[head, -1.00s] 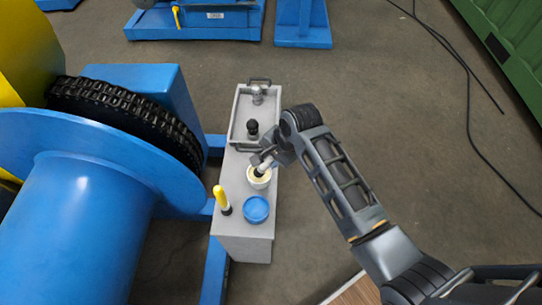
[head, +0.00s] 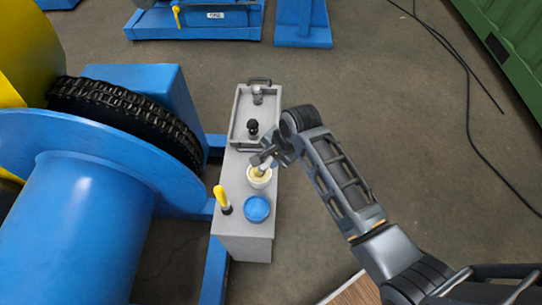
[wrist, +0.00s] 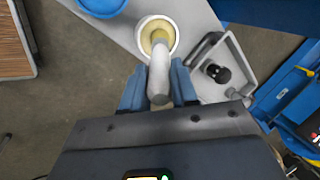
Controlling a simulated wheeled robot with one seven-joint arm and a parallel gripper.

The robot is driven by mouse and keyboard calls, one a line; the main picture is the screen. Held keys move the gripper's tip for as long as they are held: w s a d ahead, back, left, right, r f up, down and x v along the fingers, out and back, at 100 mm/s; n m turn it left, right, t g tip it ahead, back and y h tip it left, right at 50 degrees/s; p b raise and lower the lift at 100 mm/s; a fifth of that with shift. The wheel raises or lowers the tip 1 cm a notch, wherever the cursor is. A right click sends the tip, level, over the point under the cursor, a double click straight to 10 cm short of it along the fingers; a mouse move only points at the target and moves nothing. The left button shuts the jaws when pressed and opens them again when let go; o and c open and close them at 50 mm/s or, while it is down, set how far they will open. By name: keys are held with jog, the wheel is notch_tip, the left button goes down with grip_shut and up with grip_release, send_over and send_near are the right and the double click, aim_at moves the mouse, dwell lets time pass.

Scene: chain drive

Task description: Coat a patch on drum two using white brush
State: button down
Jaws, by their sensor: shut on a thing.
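My gripper (head: 264,158) is shut on the white brush (wrist: 158,74), whose pale handle stands between my blue fingers in the wrist view. The brush tip is at the mouth of a small white pot (head: 260,182) of pale yellow contents; the pot also shows in the wrist view (wrist: 176,32). I cannot tell how deep the tip sits. A large blue drum (head: 85,235) with a wide flange and a black chain (head: 125,120) stands at the left. No readable number shows on it, so I cannot tell whether it is drum two.
A grey bench (head: 243,244) holds the pot, a blue lid (head: 256,209), a yellow-handled brush (head: 221,198) and a tray (head: 234,128) with a dark-knobbed item (head: 252,129). Blue machine bases (head: 195,27) stand behind. Floor at right is open, with a black cable (head: 468,110).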

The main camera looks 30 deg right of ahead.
dwell(0.4)
notch_tip(320, 180, up, 2)
jog(key=p, duration=0.2)
jog(key=shift+r+p, duration=0.25)
jog(key=shift+p, duration=0.15)
jog(key=shift+r+p, duration=0.45)
jog(key=shift+r, duration=1.8)
